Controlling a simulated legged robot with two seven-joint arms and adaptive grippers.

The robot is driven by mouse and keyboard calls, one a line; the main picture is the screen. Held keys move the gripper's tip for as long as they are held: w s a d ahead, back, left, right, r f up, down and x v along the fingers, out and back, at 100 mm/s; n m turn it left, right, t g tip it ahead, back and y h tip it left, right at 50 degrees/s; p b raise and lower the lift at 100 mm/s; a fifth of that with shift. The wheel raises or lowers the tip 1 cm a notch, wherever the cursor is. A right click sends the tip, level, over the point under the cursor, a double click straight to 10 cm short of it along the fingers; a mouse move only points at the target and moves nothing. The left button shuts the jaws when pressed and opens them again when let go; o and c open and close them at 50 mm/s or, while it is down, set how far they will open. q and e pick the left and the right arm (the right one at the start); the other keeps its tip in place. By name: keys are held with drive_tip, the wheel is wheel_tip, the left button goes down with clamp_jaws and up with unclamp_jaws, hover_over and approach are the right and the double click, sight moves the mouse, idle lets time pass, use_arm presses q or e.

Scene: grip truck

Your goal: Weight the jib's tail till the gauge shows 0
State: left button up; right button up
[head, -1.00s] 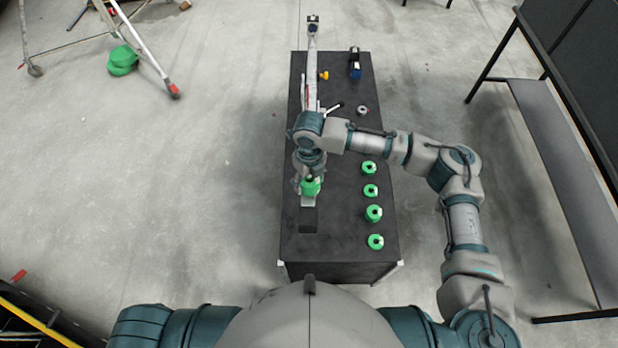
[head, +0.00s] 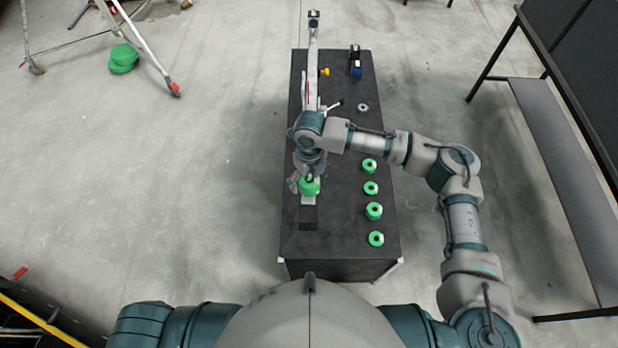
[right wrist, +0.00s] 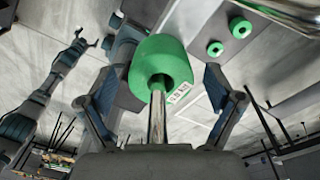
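The pale jib (head: 312,62) runs along the left side of the black table, its far end beyond the table's back edge. A green weight (head: 309,187) sits at its near end. In the right wrist view this green weight (right wrist: 160,66) is around a metal rod (right wrist: 157,118). My right gripper (head: 305,184) is at this weight; in its wrist view the two fingers (right wrist: 160,100) stand apart on either side, with gaps to the weight. A small white label (right wrist: 180,92) shows behind, its print too small to read. I cannot make out a gauge reading. My left gripper is out of view.
Several green weights (head: 374,211) stand in a row along the right of the black table (head: 340,245). A blue-black item (head: 355,66), a yellow knob (head: 325,72) and a small grey ring (head: 363,107) are farther back. A grey shelf rack (head: 555,170) stands at the right.

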drive_tip(key=shift+s+d+f, duration=0.15)
drive_tip(key=shift+s+f, duration=0.15)
drive_tip(key=shift+f, duration=0.4)
wheel_tip(320, 180, up, 13)
drive_tip(key=w, duration=0.1)
drive_tip(key=shift+w, duration=0.3)
drive_tip(key=shift+s, duration=0.1)
